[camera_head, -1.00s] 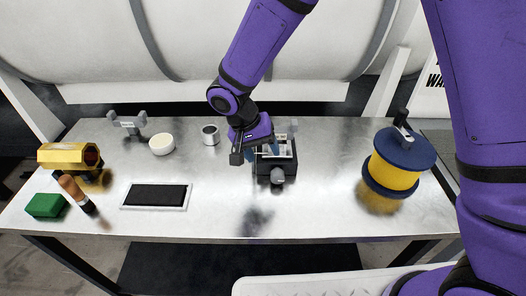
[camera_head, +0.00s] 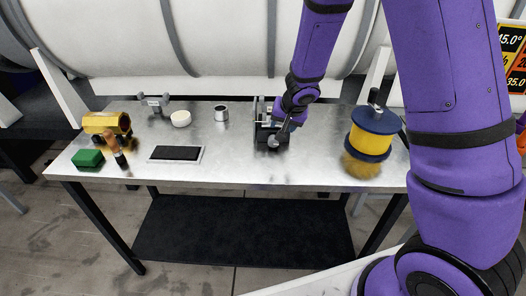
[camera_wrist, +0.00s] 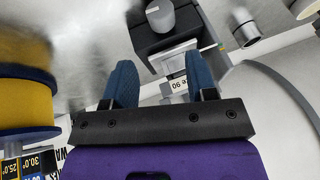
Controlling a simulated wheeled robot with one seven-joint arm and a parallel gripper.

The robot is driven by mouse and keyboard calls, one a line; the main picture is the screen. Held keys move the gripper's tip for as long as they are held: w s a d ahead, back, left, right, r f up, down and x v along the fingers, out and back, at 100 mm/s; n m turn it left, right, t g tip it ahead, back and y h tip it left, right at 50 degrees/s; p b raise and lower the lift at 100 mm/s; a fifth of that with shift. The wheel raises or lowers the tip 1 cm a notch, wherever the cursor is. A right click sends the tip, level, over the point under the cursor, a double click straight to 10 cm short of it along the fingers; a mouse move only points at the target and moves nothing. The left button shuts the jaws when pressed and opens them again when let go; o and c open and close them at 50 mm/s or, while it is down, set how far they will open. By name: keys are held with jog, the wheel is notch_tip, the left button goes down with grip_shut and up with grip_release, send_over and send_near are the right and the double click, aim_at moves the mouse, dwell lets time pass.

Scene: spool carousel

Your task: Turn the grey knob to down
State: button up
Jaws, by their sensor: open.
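The grey knob (camera_head: 272,142) sits on the front of a small black box (camera_head: 264,130) at the middle of the metal table. In the wrist view the rounded grey knob (camera_wrist: 160,16) shows at the top, on the black box (camera_wrist: 155,40). I cannot tell which way the knob points. My gripper (camera_head: 284,132) is at the right side of the box, close to it. In the wrist view its two blue fingers (camera_wrist: 160,72) are spread with nothing between them, and the knob lies beyond the fingertips.
A metal cup (camera_head: 221,114), a white bowl (camera_head: 181,119), a framed black pad (camera_head: 176,154), a green block (camera_head: 88,158) and a yellow hex piece (camera_head: 106,123) stand left. The front middle of the table (camera_head: 260,172) is clear.

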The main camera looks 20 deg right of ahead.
aim_at(273, 140)
jog(key=shift+x, duration=5.4)
jog(key=shift+s+a, duration=0.2)
jog(key=c, duration=0.6)
jog(key=shift+c, duration=0.2)
jog(key=shift+f+g+h, duration=0.1)
jog(key=shift+g+h, duration=0.2)
jog(key=shift+h, duration=0.1)
jog(key=shift+a+n+g+h, duration=0.15)
jog(key=shift+n+g+h, duration=0.35)
jog(key=shift+h, duration=1.2)
